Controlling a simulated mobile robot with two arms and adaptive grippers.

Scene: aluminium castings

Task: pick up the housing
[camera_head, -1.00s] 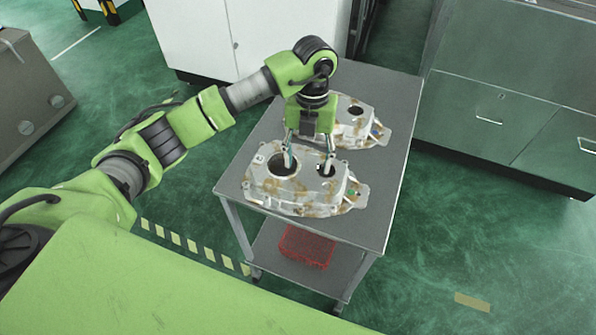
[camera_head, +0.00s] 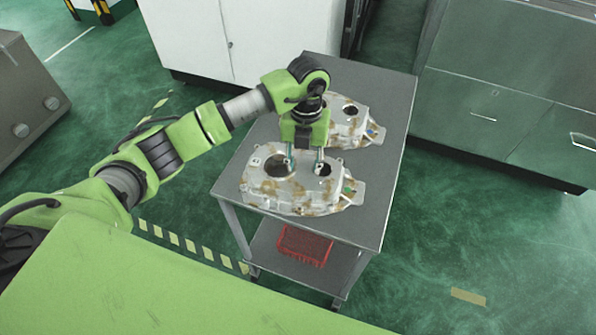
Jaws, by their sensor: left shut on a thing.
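A housing, a pale metal casting with brown stains and two round holes (camera_head: 302,192), is at the front of the grey cart top. My left gripper (camera_head: 305,161) comes down on it from above and is shut on the part between the two holes, one finger at each hole. I cannot tell whether the housing is clear of the cart top. A second, similar casting (camera_head: 343,132) lies just behind it, partly hidden by my gripper. My right gripper is not in view.
The cart top (camera_head: 388,105) has bare room at the back right and along its edges. A red basket (camera_head: 304,246) sits on the lower shelf. A white cabinet (camera_head: 190,40) stands behind, and grey-green drawer cabinets (camera_head: 470,100) stand to the right.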

